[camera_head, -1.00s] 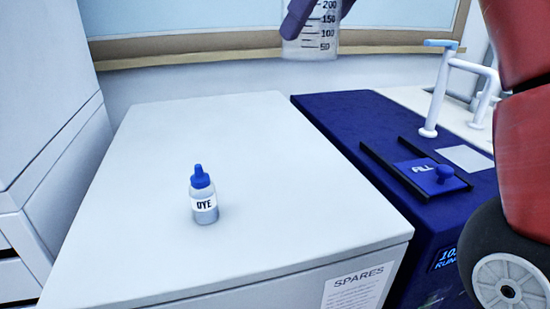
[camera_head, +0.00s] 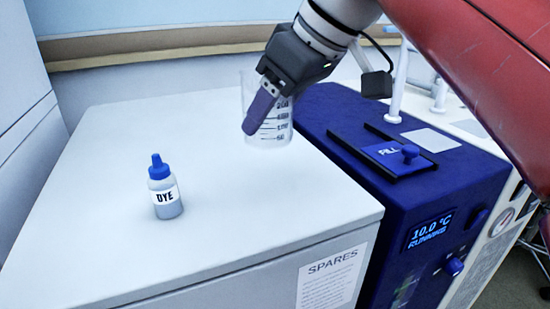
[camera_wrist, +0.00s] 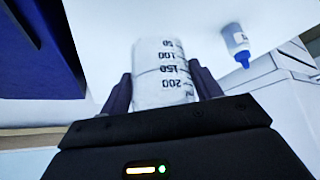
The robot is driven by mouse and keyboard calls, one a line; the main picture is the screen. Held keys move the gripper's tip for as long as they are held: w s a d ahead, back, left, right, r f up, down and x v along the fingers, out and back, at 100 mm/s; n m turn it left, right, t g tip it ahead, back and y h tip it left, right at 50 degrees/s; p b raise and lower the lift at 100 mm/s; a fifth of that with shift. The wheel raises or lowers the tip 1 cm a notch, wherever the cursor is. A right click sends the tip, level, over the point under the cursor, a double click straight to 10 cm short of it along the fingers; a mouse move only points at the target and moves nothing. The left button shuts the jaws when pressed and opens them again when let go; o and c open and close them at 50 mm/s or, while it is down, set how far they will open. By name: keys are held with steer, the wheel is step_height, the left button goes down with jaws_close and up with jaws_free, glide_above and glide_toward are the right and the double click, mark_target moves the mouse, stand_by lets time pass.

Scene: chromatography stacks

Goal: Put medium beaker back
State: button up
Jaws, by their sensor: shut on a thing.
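The medium beaker (camera_head: 254,128) is clear with graduation marks up to 200. My gripper (camera_head: 262,110) is shut on it, with a finger on its near side in the head view. The beaker looks upright and shows over the back right of the white cabinet top; whether its base touches the surface I cannot tell. In the wrist view the beaker (camera_wrist: 163,75) sits between the two dark fingers of my gripper (camera_wrist: 163,92), its marks upside down.
A dye bottle (camera_head: 164,188) with a blue cap stands on the white SPARES cabinet (camera_head: 220,220), left of the beaker. A blue unit (camera_head: 440,190) with a FILL lid (camera_head: 397,155) and a display reading 10.0 °C stands to the right. The cabinet's front middle is clear.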

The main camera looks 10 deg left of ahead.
steer(key=shift+f+b, duration=0.6)
steer(key=shift+f, duration=2.5)
steer(key=shift+f, duration=0.15)
steer(key=o, duration=1.2)
steer(key=shift+o, duration=0.2)
